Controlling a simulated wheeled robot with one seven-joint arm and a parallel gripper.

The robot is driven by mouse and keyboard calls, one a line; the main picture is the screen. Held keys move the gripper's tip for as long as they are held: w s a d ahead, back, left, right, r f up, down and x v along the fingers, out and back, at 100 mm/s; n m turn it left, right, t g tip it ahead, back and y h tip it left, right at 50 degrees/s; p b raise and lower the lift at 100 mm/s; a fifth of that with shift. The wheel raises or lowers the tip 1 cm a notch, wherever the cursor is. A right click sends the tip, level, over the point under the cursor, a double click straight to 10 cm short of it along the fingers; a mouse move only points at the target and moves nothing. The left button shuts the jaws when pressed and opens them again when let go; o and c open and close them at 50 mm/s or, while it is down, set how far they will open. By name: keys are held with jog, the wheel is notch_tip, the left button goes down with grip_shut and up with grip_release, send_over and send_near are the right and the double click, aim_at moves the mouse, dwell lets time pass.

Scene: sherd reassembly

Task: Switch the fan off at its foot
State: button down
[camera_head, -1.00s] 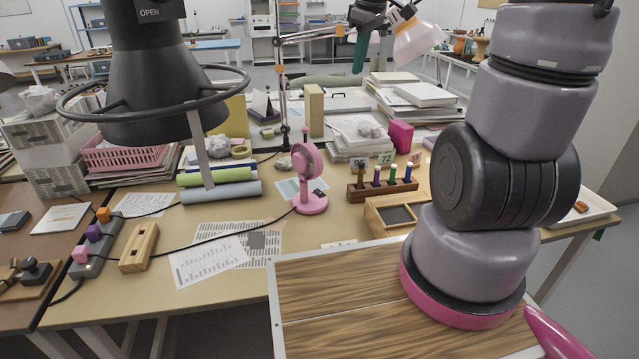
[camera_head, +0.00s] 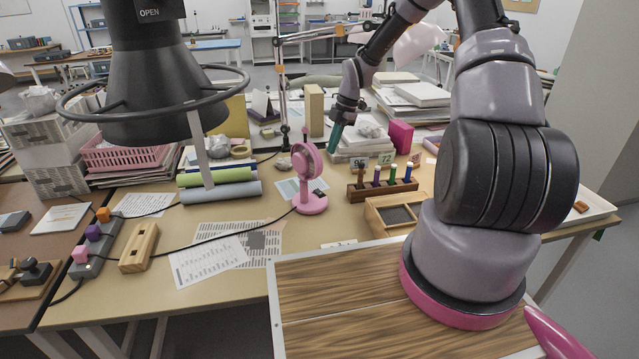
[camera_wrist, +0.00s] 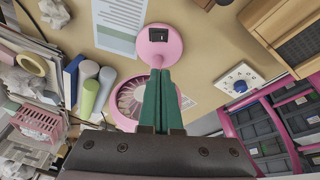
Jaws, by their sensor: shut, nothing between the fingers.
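The pink fan (camera_head: 305,163) stands upright on the table in the head view. Its round foot (camera_head: 311,205) bears a small dark switch (camera_head: 318,192). In the wrist view the foot (camera_wrist: 147,56) is at top centre with the black rocker switch (camera_wrist: 158,35) on it, and the fan's caged head (camera_wrist: 128,100) is partly hidden behind my fingers. My gripper (camera_head: 332,150) has green fingers, shut and empty, pointing down above and to the right of the fan, apart from it. In the wrist view the fingertips (camera_wrist: 160,70) appear just below the foot. I cannot tell the switch's position.
A rack of coloured tubes (camera_head: 382,188) and a wooden box (camera_head: 397,214) stand right of the fan. A lamp arm (camera_head: 283,90) rises behind it. A dark cable runs left from the foot towards a power strip (camera_head: 96,250). Papers (camera_head: 210,262) lie front left.

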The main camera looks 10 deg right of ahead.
jog(key=shift+w+a+f+n, duration=0.1)
jog(key=shift+f+n, duration=0.2)
jog(key=shift+f, duration=0.3)
send_near(316, 191)
jog(key=x, duration=0.5)
jog(key=shift+s, duration=0.3)
jog(key=shift+w+a+f, duration=0.1)
jog(key=shift+w+f, duration=0.15)
jog(key=shift+f, duration=0.4)
